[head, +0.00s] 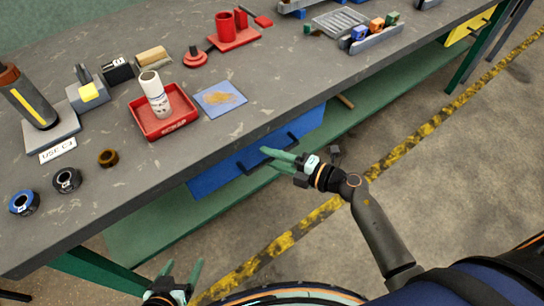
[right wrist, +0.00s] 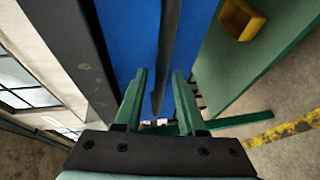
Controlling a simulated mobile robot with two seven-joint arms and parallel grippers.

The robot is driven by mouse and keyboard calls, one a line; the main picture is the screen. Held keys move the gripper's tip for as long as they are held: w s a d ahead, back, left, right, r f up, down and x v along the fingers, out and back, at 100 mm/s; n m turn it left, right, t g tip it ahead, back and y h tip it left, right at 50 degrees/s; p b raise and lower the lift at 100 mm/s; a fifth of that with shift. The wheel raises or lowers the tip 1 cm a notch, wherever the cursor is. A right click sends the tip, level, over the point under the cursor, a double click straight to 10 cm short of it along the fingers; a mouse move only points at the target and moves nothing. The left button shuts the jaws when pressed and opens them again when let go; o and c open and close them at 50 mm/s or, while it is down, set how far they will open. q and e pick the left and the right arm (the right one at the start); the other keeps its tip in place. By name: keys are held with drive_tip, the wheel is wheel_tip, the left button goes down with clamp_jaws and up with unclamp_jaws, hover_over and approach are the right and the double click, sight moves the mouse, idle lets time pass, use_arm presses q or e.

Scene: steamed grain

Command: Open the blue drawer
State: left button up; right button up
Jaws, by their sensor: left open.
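The blue drawer (head: 225,174) sits under the front edge of the workbench and looks shut. Its dark bar handle (head: 286,139) runs along the front. My right gripper (head: 266,157) is at the handle. In the right wrist view the dark handle bar (right wrist: 169,40) passes between the two green fingers of the right gripper (right wrist: 160,80), against the blue front (right wrist: 132,35). The fingers stand apart, with gaps to the bar; contact cannot be told. My left gripper (head: 180,272) is open and empty at the bottom left, away from the drawer.
The grey bench top (head: 130,205) holds a red tray (head: 178,126) with a white bottle, a blue mat (head: 212,108) and several other items. A green lower shelf (head: 150,232) runs below the drawer. The floor in front is free, with a yellow-black stripe (head: 400,165).

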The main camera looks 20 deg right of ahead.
clamp_jaws()
idle(1.2)
